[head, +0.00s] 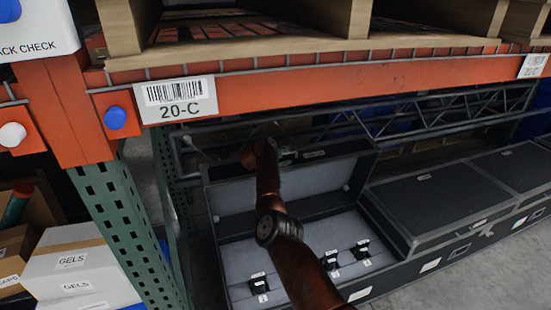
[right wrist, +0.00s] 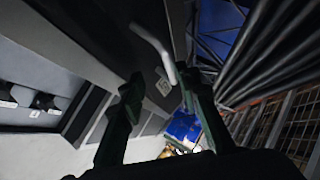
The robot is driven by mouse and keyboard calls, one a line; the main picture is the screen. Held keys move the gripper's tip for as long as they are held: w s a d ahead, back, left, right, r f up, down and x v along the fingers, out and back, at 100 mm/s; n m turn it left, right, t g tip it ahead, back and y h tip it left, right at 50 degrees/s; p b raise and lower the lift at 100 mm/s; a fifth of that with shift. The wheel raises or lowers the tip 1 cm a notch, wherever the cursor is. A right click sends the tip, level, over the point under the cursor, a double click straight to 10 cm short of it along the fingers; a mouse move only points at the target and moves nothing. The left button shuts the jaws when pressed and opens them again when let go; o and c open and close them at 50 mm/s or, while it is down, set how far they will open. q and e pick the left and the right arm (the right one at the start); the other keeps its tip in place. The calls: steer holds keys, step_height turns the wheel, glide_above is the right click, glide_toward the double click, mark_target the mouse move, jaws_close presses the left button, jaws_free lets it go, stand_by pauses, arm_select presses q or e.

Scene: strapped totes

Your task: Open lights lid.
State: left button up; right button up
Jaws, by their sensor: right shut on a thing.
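The lights case (head: 228,262) stands open under the rack beam, with a grey-lined inside holding several small black lights (head: 332,260). Its lid (head: 315,177) is raised at the back, its grey lining facing me. My right arm reaches across the case, and my right gripper (head: 286,154) is at the lid's upper edge, shut on it; the exact contact is hard to see. In the right wrist view the green fingers (right wrist: 160,98) stand at the dark lid, with a pale bent handle (right wrist: 155,48) just beyond them. My left gripper is not in view.
Closed black cases (head: 450,195) stand to the right. An orange beam (head: 300,85) labelled 20-C crosses above, with a green perforated post (head: 125,225) at left. White GELS boxes (head: 75,265) sit left of the post. A metal truss (head: 430,115) lies behind.

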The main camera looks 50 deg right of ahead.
steer(key=v, duration=1.1)
steer(key=shift+s, duration=0.25)
